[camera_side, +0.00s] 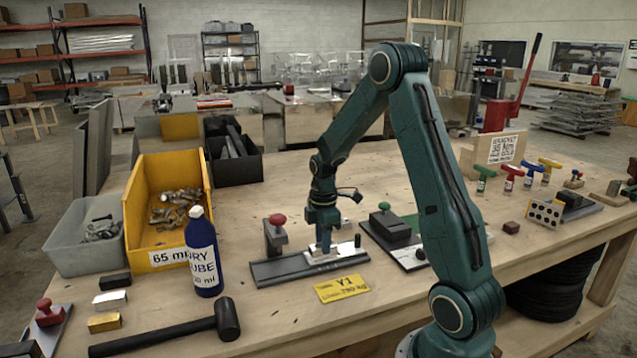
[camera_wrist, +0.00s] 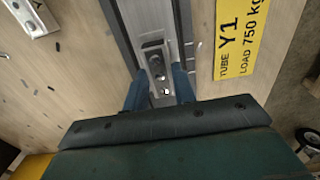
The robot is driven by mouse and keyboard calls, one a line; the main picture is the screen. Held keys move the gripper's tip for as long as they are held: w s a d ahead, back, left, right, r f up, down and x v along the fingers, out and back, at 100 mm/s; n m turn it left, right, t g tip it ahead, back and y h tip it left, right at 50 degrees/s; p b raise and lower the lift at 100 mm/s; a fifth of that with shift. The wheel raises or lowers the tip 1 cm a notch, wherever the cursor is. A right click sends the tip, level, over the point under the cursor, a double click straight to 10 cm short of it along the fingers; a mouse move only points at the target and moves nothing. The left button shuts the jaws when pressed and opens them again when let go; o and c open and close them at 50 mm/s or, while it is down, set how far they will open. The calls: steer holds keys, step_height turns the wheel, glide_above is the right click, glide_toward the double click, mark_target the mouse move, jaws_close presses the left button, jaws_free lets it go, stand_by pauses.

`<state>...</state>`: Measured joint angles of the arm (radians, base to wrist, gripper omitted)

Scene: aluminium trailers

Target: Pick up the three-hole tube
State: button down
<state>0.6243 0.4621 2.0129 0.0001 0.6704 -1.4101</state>
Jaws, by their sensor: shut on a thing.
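A silver tube (camera_side: 322,257) lies in a dark, flat fixture (camera_side: 283,272) in the middle of the bench. In the wrist view the tube (camera_wrist: 152,20) runs between my fingers, and holes show in a raised part near the fingertips. I cannot count all the holes clearly. My gripper (camera_side: 324,246) points straight down over the fixture. Its blue fingers (camera_wrist: 160,92) are shut on the tube, one on each side. The tube appears still down in the fixture, and the fingers hide part of it.
A yellow Y1 label (camera_side: 341,288) lies in front of the fixture. A red-knobbed clamp (camera_side: 277,234) stands behind left. A green-and-black fixture (camera_side: 390,228) is close on the right. A blue bottle (camera_side: 202,252), yellow bin (camera_side: 150,200) and hammer (camera_side: 165,338) are left.

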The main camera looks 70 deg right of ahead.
step_height(320, 180, up, 19)
steer(key=shift+r, duration=0.15)
stand_by(0.5)
stand_by(0.5)
